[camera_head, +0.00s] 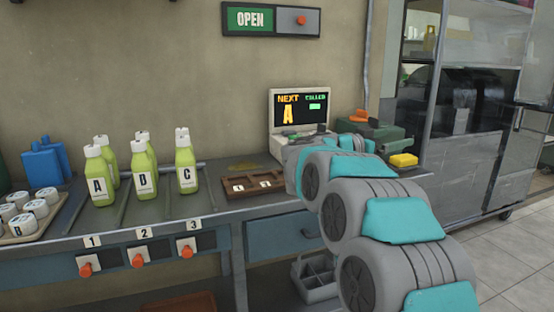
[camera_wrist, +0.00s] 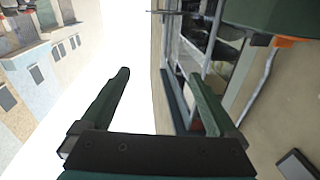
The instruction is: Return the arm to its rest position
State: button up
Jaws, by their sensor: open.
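My grey and teal arm reaches in the head view from the lower right up to the bench, with its far end in front of the monitor's right side. My gripper (camera_wrist: 160,73) shows in the wrist view with its two dark fingers spread apart and nothing between them. In the head view I cannot make out the fingers clearly. The wrist view is tilted and looks past the fingers to a bright area, building fronts and a metal-framed cabinet.
The bench holds green bottles labelled A (camera_head: 98,184), D (camera_head: 144,184) and C (camera_head: 186,180), a brown tray (camera_head: 238,186), a monitor (camera_head: 298,98) reading NEXT A, and a yellow block (camera_head: 404,160). A metal cabinet (camera_head: 455,140) stands right. Floor (camera_head: 505,262) is clear there.

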jog(key=w+a+r+n+t+y, duration=0.2)
jog(key=a+n+t+y, duration=0.35)
jog(key=a, duration=0.25)
jog(key=w+a+r+n+t+y, duration=0.1)
jog(key=a+r+n+t+y, duration=0.1)
jog(key=a+n+t+y, duration=0.35)
jog(key=s+a+f+n+g+y, duration=0.4)
jog(key=s+a+f+g+y, duration=0.4)
jog(key=s+a+f, duration=0.45)
jog(key=s+d+f+g, duration=0.2)
jog(key=s+f+g, duration=0.4)
jog(key=s+f, duration=1)
jog(key=s+d+f+g+h, duration=0.1)
jog(key=s+d+f+g, duration=0.1)
jog(key=s, duration=0.6)
jog(key=s+d+f+m+g, duration=0.1)
jog(key=s+d, duration=0.3)
jog(key=s, duration=0.5)
jog(key=s+d+f+g+h, duration=0.1)
jog(key=s+d+f+g, duration=0.1)
jog(key=s, duration=0.7)
jog(key=shift+s+d+f+m+g+h, duration=0.2)
jog(key=shift+d+f+m+g+h, duration=0.15)
jog(key=shift+d+g, duration=0.55)
jog(key=shift+a, duration=0.25)
